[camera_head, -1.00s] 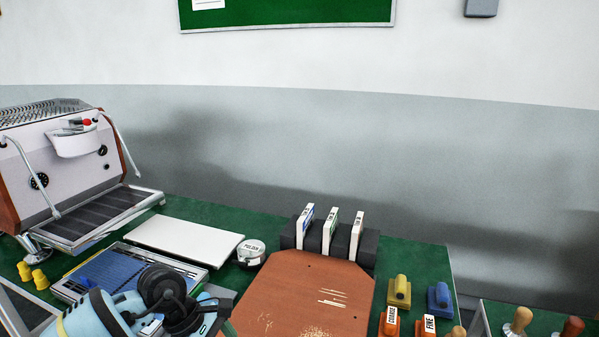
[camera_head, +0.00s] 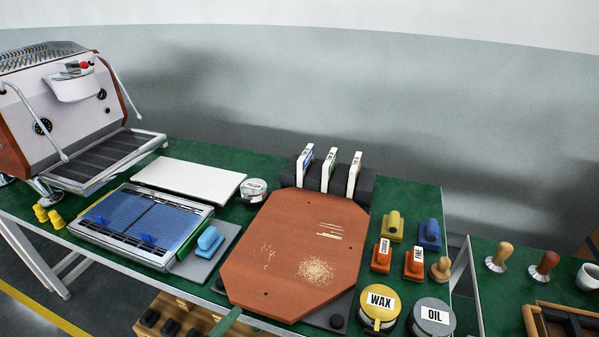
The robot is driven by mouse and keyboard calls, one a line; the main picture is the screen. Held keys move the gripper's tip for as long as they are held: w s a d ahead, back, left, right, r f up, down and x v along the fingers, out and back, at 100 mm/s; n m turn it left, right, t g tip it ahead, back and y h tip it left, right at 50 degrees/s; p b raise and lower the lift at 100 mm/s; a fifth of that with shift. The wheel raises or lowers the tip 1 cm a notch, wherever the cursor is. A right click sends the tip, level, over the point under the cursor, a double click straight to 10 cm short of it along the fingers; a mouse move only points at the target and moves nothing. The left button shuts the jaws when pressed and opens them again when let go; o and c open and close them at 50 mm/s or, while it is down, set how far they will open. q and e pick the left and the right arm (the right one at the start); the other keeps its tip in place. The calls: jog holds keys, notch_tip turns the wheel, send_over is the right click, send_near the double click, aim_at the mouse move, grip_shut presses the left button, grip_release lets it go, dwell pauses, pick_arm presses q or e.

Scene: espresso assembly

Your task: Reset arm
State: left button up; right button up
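Neither of my grippers shows in the head view now. The espresso machine (camera_head: 75,105) stands at the left end of the green table. A wooden panel (camera_head: 290,235) with scratches and a pale speckled patch lies near the table's middle. A blue-topped tray (camera_head: 140,222) lies to its left. A light blue block (camera_head: 209,240) sits on a grey plate between the tray and the panel.
A white slab (camera_head: 188,180) and a small round tin (camera_head: 253,189) lie behind the tray. A dark holder (camera_head: 327,175) with upright cards stands behind the panel. Sanding blocks (camera_head: 381,255), a wax tin (camera_head: 379,306) and an oil tin (camera_head: 431,318) crowd the right. A second table (camera_head: 497,293) holds tampers.

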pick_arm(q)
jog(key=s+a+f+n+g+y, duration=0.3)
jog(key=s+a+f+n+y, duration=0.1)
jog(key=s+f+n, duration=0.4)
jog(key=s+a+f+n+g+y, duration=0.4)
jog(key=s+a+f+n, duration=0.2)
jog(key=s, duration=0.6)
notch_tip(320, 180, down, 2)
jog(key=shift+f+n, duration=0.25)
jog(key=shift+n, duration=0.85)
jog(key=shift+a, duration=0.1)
